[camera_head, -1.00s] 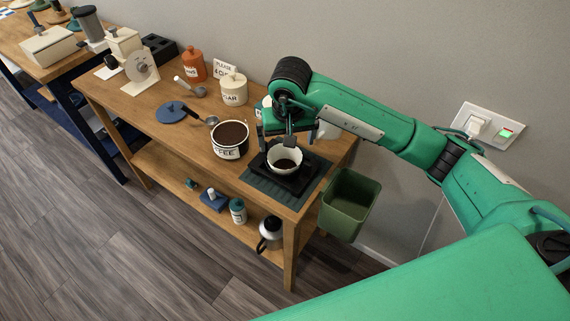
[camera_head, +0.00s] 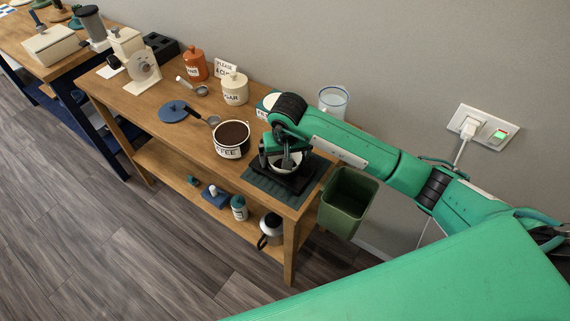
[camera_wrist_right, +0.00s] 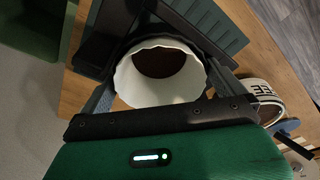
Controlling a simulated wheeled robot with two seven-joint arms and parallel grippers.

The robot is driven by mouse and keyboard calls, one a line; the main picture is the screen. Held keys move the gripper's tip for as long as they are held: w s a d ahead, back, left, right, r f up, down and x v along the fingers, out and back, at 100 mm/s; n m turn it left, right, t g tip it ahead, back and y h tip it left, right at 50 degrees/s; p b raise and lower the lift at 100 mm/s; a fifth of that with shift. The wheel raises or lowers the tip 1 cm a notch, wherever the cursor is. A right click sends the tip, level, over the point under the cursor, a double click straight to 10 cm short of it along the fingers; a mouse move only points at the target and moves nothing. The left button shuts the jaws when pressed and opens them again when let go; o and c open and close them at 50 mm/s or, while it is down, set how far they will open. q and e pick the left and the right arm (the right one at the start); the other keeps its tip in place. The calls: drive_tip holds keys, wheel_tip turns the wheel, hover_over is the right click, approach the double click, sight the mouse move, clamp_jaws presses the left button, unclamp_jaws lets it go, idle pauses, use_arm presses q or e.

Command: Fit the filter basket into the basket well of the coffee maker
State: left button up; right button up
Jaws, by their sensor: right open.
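A white fluted filter (camera_head: 284,166) with dark brown contents sits at a black stand-like body (camera_head: 291,182), which I take for the coffee maker. The filter also shows in the right wrist view (camera_wrist_right: 143,88), its open mouth facing the camera, with a dark rounded edge behind it. I cannot tell where the basket's own wall begins, nor whether it is seated in a well. My right gripper (camera_head: 287,163) is down at the filter. In the right wrist view its open fingers (camera_wrist_right: 163,88) stand on either side of the filter. My left gripper is not in view.
A dark green mat (camera_head: 258,186) lies under the black body. A coffee canister (camera_head: 231,138) stands left of it, with a sugar jar (camera_head: 234,88) behind. A clear container (camera_head: 333,101) stands behind my right arm. A green bin (camera_head: 347,202) hangs at the table's right end.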

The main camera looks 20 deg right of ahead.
drive_tip(key=shift+c, duration=0.2)
drive_tip(key=c, duration=0.6)
